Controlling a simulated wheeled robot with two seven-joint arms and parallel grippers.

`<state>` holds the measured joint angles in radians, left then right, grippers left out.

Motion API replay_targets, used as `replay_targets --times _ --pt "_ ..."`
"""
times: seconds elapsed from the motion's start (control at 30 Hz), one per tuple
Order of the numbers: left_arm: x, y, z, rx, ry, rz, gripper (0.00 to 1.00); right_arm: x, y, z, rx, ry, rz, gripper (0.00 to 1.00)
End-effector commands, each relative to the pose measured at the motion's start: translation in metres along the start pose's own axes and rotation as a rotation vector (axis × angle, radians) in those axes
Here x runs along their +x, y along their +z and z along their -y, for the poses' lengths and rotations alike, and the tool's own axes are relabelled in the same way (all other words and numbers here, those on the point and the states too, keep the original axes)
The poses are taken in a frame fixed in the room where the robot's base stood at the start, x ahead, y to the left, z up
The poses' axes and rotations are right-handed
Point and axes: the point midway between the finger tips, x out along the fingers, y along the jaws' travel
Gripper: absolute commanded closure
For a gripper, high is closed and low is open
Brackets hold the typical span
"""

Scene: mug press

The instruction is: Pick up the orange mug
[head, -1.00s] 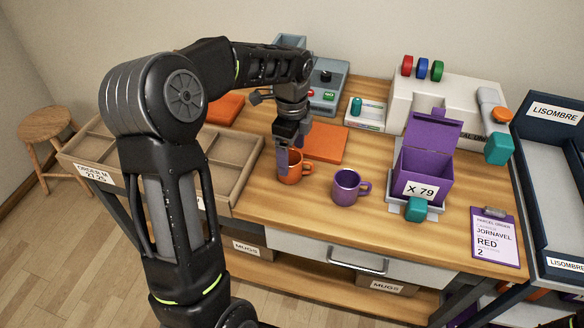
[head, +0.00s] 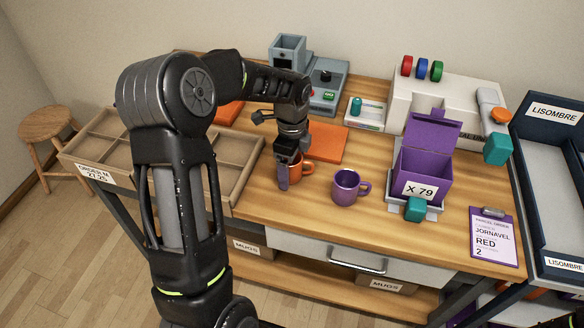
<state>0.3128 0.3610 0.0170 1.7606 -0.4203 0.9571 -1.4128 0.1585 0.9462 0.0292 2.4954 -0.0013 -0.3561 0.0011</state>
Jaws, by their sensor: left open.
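The orange mug (head: 301,169) stands upright on the wooden worktop, its handle pointing right. My left gripper (head: 285,183) points down at the mug's left side and hides much of it. It is open. I cannot tell whether a finger touches the mug or reaches inside its rim. My right gripper is not in view.
A purple mug (head: 346,187) stands close to the right of the orange mug. An orange mat (head: 328,143) lies behind. A purple box (head: 424,178) marked X 79 stands further right. A divided tray (head: 232,178) lies left of the gripper. A grey machine (head: 325,90) stands at the back.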

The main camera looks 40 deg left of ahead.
Motion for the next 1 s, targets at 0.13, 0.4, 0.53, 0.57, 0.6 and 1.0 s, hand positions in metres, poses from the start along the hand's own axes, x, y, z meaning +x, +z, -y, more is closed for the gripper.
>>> replay_targets --times 0.13,0.4,0.53,0.57,0.6,1.0 --pt "-0.0002 0.0000 0.0001 0.000 0.000 0.000 0.17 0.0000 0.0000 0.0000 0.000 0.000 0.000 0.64" --pt "-0.0002 0.0000 0.0001 0.000 0.000 0.000 0.39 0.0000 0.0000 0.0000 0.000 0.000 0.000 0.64" --pt "-0.0002 -0.0001 0.0001 0.000 0.000 0.000 0.50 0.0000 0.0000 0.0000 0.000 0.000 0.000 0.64" --pt "-0.0002 -0.0001 0.0001 0.000 0.000 0.000 0.53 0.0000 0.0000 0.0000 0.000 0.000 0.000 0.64" --pt "-0.0002 -0.0001 0.0001 0.000 0.000 0.000 0.56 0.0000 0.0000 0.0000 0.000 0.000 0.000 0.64" --pt "-0.0002 -0.0001 0.0001 0.000 0.000 0.000 0.89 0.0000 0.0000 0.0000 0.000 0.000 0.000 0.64"
